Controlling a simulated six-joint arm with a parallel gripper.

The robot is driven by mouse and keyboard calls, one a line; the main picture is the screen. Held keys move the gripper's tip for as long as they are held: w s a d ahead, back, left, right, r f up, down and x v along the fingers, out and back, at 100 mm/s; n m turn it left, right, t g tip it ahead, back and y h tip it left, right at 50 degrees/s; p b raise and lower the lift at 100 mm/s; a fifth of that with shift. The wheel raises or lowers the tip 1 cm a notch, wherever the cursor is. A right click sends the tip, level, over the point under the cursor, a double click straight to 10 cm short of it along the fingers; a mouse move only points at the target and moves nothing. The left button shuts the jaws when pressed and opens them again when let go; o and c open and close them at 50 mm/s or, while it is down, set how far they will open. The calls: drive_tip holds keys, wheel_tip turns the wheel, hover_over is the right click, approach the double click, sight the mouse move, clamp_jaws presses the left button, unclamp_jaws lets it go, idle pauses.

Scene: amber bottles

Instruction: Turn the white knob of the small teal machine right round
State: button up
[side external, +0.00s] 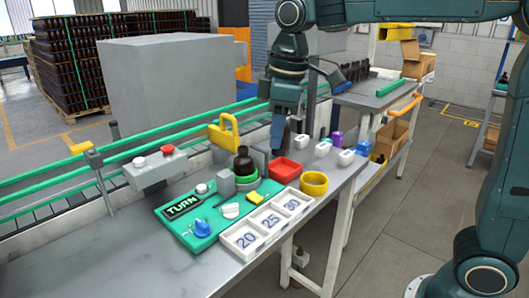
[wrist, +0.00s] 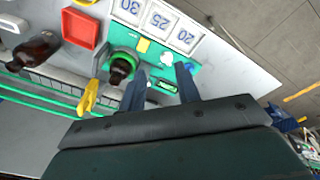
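The small teal machine (side external: 190,240) lies flat on the grey bench, with a TURN label (side external: 183,207) at its left end. A white knob (side external: 230,210) sits on its front half, beside a blue knob (side external: 202,228). A brown bottle (side external: 243,163) stands in a green ring at its back right.
A white number tray (side external: 236,238) borders the machine's front right. A red tray (side external: 285,170), a yellow ring (side external: 314,183) and a yellow handled piece (side external: 224,133) are nearby. Green rails run behind the bench. The bench's front left is clear.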

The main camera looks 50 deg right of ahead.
sight(230, 205)
drive_tip(key=w+a+f+n+g, duration=0.1)
drive_tip(key=w+a+f+n, duration=0.2)
drive_tip(key=w, duration=0.5)
drive_tip(key=a+f, duration=0.1)
drive_tip(key=a, duration=0.1)
drive_tip(key=shift+w+a+f+n+g, duration=0.2)
drive_tip(key=shift+w+a+n+g, duration=0.15)
drive_tip(key=shift+n+g, duration=0.05)
wheel_tip(230, 205, down, 14)
drive_tip(key=shift+r, duration=0.1)
drive_tip(key=shift+c, duration=0.4)
clamp_jaws()
